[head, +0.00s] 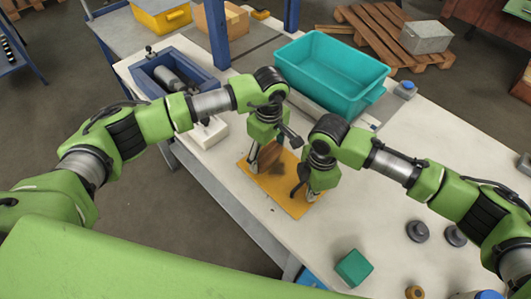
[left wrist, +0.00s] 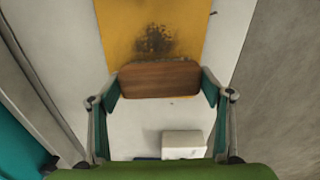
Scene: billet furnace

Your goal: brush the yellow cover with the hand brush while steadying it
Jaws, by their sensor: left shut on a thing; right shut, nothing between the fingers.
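The yellow cover (head: 254,179) lies flat on the pale workbench in the head view. A dark smudge marks it, seen clearly in the left wrist view (left wrist: 155,40). My left gripper (head: 263,158) is shut on the hand brush (left wrist: 160,80), whose brown wooden back lies between the fingers. The brush is over the cover's edge, close to the smudge; its bristles are hidden, so contact is unclear. My right gripper (head: 298,190) is shut and empty, low over the cover's right part; I cannot tell whether it touches.
A teal bin (head: 330,75) stands behind the cover. A blue tray (head: 165,72) and a white block (head: 207,133) are at the left. A green block (head: 354,268) and dark round knobs (head: 417,231) lie to the right. The bench's front edge runs close to the cover.

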